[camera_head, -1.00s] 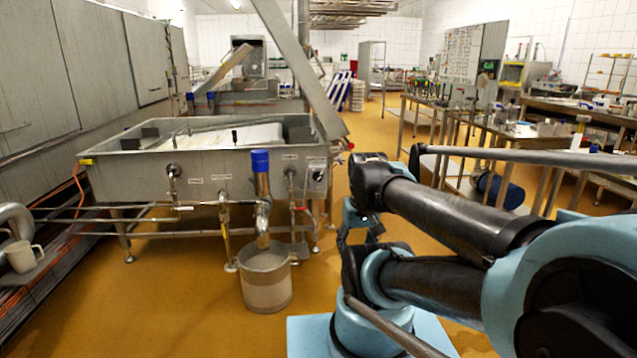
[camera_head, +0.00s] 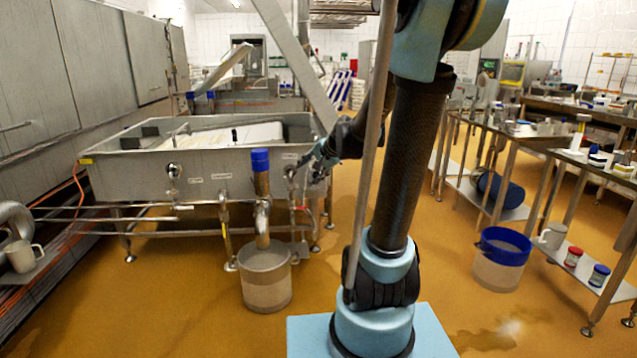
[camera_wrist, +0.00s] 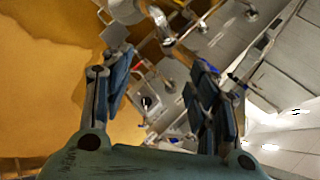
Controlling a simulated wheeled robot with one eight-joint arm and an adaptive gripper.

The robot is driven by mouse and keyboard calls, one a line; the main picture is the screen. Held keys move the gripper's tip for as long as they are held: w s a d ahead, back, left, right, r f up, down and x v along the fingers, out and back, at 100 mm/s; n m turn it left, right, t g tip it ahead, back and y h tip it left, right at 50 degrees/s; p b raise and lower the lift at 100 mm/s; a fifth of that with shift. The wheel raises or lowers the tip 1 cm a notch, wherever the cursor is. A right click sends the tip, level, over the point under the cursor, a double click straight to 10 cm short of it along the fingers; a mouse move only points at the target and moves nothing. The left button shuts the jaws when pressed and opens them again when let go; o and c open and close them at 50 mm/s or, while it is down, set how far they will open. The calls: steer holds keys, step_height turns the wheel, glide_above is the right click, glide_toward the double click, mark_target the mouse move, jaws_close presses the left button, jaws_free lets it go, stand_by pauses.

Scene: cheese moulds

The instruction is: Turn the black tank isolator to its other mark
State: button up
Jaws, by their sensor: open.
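The black tank isolator (camera_wrist: 146,103) is a small dark knob on a light plate. In the wrist view it shows between my two fingers, a little apart from both. Its mark is too small to read. My gripper (camera_wrist: 158,72) is open and empty, its fingers on either side of the view of the plate. In the head view my gripper (camera_head: 316,163) is at the right end of the steel tank's (camera_head: 225,178) front wall and hides the isolator there.
A blue-capped upright pipe (camera_head: 261,175) stands left of my gripper, above a bucket (camera_head: 265,280). Pipes and valves run along the tank front. A blue-rimmed tub (camera_head: 500,262) is on the floor at right, beside steel tables. The floor between is open.

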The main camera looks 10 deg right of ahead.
steer(key=w+d+f+m+t, duration=0.1)
steer(key=w+f+m+t, duration=0.15)
steer(key=w+m, duration=0.85)
steer(key=w+f+m+t, duration=0.2)
steer(key=w+m+t, duration=0.15)
steer(key=w, duration=1.55)
steer(key=w+d+f+m+t+h, duration=0.1)
steer(key=w+d+f+m, duration=0.2)
steer(key=f+m, duration=0.3)
steer(key=w+d+f+m+t+h, duration=0.2)
steer(key=w+d+f+m, duration=0.15)
steer(key=f, duration=0.55)
steer(key=w+d+f+m+t+h, duration=0.1)
steer(key=w+d+f+m, duration=0.3)
steer(key=f, duration=0.3)
steer(key=shift+m+h, duration=0.3)
steer(key=shift+m, duration=0.1)
steer(key=w, duration=0.5)
steer(key=w+a, duration=0.1)
steer(key=w, duration=0.5)
steer(key=w+a, duration=0.1)
steer(key=w, duration=0.4)
steer(key=shift+w+a+f, duration=0.1)
steer(key=shift+w+f, duration=0.1)
steer(key=shift+w, duration=0.15)
steer(key=shift+c, duration=0.6)
steer(key=shift+a, duration=0.1)
steer(key=c, duration=0.8)
